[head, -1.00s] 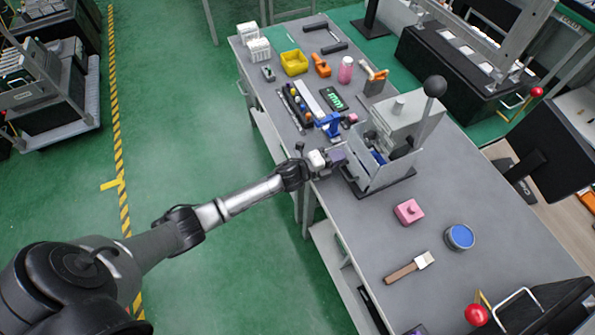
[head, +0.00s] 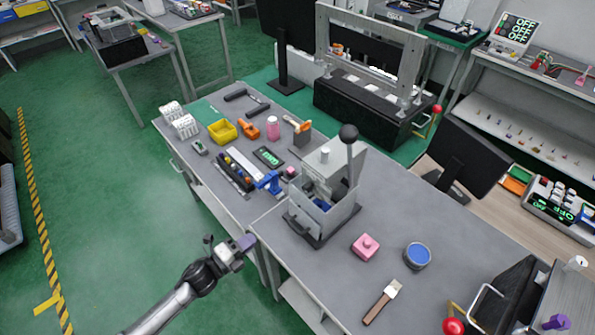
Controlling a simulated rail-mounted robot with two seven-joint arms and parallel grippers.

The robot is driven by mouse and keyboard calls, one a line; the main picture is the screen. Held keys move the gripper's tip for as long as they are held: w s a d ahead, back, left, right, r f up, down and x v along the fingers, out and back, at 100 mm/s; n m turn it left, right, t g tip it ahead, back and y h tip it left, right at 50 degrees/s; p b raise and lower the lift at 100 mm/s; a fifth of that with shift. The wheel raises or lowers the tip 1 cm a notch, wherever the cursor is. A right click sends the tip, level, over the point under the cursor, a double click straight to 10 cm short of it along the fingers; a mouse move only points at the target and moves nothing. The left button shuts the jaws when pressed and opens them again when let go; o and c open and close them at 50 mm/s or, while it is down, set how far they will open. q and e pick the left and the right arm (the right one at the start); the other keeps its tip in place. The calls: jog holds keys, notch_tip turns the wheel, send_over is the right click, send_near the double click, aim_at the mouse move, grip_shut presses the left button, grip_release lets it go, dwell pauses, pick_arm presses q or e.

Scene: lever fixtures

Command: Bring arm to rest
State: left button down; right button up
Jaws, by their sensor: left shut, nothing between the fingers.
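My left arm reaches in from the bottom left of the head view. My left gripper (head: 245,243) is shut and empty, with purple at its fingertips, just off the left edge of the grey table (head: 330,285). It is apart from the grey lever fixture (head: 322,205) on the table, to the right of it. The fixture's lever, with a black ball knob (head: 348,132), stands up at its right side. Blue parts show low inside the fixture. My right gripper is not in view.
A pink block (head: 365,247), a blue-topped round tin (head: 417,255) and a brush (head: 382,302) lie on the near table. A yellow bin (head: 222,131), a pink bottle (head: 272,123) and tools crowd its far part. Green floor (head: 110,200) left of the table is clear.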

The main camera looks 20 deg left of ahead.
pick_arm(q)
jog(key=s+a+f+n+g+y, duration=0.15)
jog(key=a+n+g+y, duration=0.45)
jog(key=n+y, duration=0.65)
jog(key=s+d+r+n+g+h, duration=0.25)
jog(key=s+d+n, duration=0.2)
jog(key=s, duration=0.35)
jog(key=s+d+r+n+g+h, duration=0.1)
jog(key=s+d+r+n+g, duration=0.15)
jog(key=s+d, duration=0.45)
jog(key=s+d+f+n+g+h, duration=0.2)
jog(key=s+f, duration=0.1)
jog(key=s, duration=0.7)
notch_tip(320, 180, up, 27)
jog(key=p, duration=2.7)
jog(key=shift+s, duration=0.2)
jog(key=shift+a+m, duration=0.1)
jog(key=shift+m, duration=0.15)
